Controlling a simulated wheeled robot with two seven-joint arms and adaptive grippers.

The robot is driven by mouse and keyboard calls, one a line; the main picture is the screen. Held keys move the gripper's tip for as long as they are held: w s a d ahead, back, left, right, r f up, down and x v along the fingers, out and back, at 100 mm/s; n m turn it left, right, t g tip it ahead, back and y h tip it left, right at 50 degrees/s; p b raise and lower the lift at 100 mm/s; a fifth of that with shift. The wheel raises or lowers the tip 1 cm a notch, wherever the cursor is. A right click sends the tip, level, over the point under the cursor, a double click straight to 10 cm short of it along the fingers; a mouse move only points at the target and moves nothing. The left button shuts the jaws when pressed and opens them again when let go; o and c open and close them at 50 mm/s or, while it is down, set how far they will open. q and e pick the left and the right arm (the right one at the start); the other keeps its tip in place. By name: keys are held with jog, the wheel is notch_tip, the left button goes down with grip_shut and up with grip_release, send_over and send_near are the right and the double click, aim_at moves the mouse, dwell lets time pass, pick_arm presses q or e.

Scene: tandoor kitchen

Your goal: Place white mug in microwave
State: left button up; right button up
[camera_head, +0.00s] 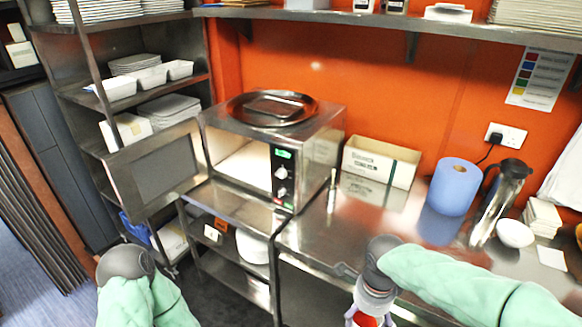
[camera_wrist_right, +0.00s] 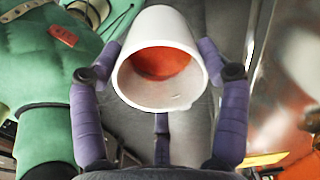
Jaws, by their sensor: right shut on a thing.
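The white mug (camera_wrist_right: 165,22) with an orange-red inside is held between the purple fingers of my right gripper (camera_wrist_right: 162,62). In the head view my right gripper (camera_head: 370,316) is at the bottom edge, in front of the steel counter, and only part of the mug shows there. The microwave (camera_head: 316,155) stands on the counter at centre left, with its door (camera_head: 155,174) swung open to the left and its lit cavity visible. My right gripper is in front of the microwave, to its lower right. My left arm shows at the bottom left; its fingers are not visible.
A shelf rack (camera_head: 80,97) stands left. Counter in front of the box is mostly clear.

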aim_at(359, 318)
jog(key=w+f+n, duration=0.1)
jog(key=f+n, duration=0.1)
jog(key=w+f+n, duration=0.1)
jog(key=n, duration=0.2)
jog(key=w+f+n, duration=0.1)
jog(key=f+n, duration=0.1)
jog(key=n, duration=0.1)
jog(key=shift+w+d+f+b, duration=0.1)
jog(key=shift+w+f+b, duration=0.2)
jog(key=shift+w+b, duration=0.1)
jog(key=w+f+n+b, duration=0.1)
jog(key=w+f+n, duration=0.3)
jog(key=f+n, duration=0.5)
jog(key=shift+n, duration=1.9)
jog(key=shift+f, duration=0.1)
jog(key=shift+d, duration=0.15)
